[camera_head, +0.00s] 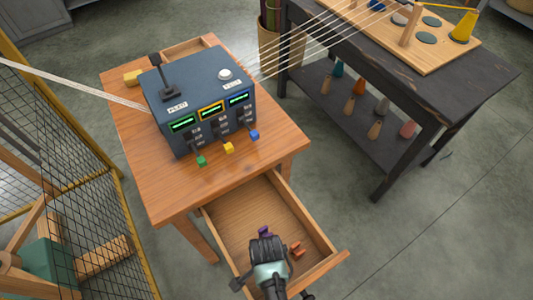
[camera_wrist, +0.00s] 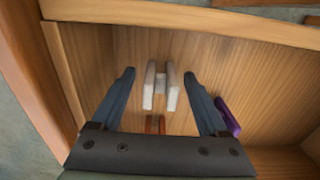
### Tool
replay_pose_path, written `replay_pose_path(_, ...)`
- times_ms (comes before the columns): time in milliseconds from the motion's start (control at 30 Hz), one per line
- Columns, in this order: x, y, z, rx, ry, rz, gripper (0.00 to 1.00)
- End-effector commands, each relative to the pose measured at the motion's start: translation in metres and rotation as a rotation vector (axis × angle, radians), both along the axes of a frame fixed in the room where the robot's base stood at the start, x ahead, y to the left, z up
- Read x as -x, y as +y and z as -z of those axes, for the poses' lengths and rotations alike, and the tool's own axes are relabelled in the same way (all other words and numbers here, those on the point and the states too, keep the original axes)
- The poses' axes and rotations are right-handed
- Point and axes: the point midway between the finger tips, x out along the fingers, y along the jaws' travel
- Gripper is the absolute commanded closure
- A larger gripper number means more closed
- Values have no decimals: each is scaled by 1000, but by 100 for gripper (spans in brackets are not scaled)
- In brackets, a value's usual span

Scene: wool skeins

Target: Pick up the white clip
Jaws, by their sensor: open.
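The white clip (camera_wrist: 160,86) lies on the floor of the open wooden drawer in the wrist view, H-shaped with two pale bars. My gripper (camera_wrist: 160,84) is open above it, with one dark finger on each side and a gap between each finger and the clip. In the head view my gripper (camera_head: 266,240) is over the drawer (camera_head: 312,212), and the white clip is hidden there. An orange-brown clip (camera_wrist: 155,125) lies between the fingers, nearer the gripper's base. A purple clip (camera_wrist: 228,117) lies just right of the right finger.
The drawer walls (camera_wrist: 62,70) stand close around my gripper. Orange clips (camera_head: 297,249) lie to its right in the head view. A wooden table (camera_head: 270,157) carries a dark control box (camera_head: 205,105). A black bench (camera_head: 400,90) stands at the right, a mesh cage (camera_head: 75,150) at the left.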

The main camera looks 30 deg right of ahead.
Motion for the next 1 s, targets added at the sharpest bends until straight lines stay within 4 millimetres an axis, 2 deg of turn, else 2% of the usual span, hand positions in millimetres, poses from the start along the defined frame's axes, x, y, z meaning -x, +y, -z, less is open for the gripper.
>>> replay_pose_path(100,0,0,8,0,-1,0,22)
replay_pose_path(333,0,0,8,0,-1,0,24)
replay_pose_path(733,0,0,8,0,-1,0,96)
replay_pose_path(767,0,0,8,0,-1,0,100)
replay_pose_path(1000,0,0,8,0,-1,0,100)
